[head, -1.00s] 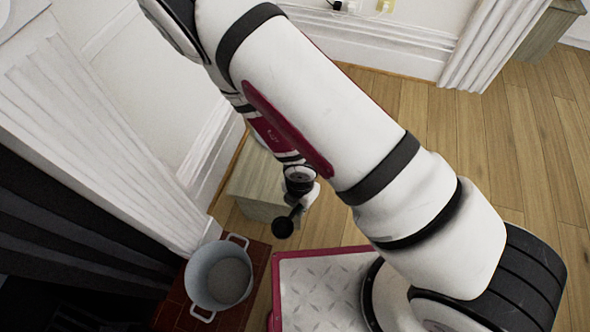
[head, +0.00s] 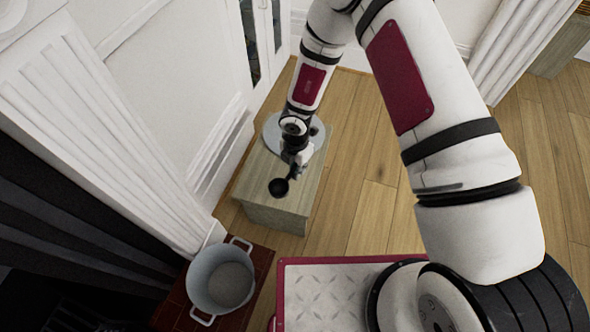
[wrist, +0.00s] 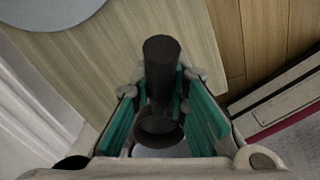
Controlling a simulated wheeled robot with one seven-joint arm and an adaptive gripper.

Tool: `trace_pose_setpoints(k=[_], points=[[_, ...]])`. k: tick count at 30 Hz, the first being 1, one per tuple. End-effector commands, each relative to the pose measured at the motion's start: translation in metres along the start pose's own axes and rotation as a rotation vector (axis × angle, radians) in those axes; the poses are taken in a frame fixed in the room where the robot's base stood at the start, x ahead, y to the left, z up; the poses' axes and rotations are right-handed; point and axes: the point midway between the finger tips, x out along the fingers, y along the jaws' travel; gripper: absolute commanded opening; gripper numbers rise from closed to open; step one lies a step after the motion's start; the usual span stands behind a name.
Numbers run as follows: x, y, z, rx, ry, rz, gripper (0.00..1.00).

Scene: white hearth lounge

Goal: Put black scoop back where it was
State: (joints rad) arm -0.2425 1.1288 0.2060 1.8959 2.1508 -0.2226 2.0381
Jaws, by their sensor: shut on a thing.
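The black scoop (head: 279,187) is held by my gripper (head: 294,165), its round bowl toward the front of the head view. In the wrist view the scoop (wrist: 161,65) stands between the two green-padded fingers of my gripper (wrist: 165,118), which are shut on it. The scoop is over the light wooden cabinet top (head: 254,176); I cannot tell the height of the gap. A grey round disc (head: 271,134) lies on the far part of the cabinet, partly hidden by my arm. Part of the disc (wrist: 50,8) also shows in the wrist view.
A pale pot with two handles (head: 202,284) stands on the red-brown tiled hearth (head: 262,262), front left. A white fluted fireplace surround (head: 110,130) and wall flank the cabinet on the left. Bare wooden floor (head: 365,215) lies to its right.

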Motion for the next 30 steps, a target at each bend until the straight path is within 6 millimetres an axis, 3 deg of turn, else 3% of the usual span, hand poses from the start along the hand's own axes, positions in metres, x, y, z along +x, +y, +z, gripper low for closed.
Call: trace_pose_setpoints(k=[7,14,26,27,29,30], points=[[0.002,0.014,0.01,0.003,0.001,0.002,0.0],[0.036,0.012,0.009,-0.001,0.0,-0.002,0.0],[0.04,0.012,0.009,-0.001,0.001,-0.001,0.0],[0.039,0.012,0.009,-0.001,0.001,-0.001,0.24],[0.039,0.012,0.009,-0.001,0.001,-0.001,0.35],[0.039,0.012,0.009,-0.001,0.001,-0.001,0.35]])
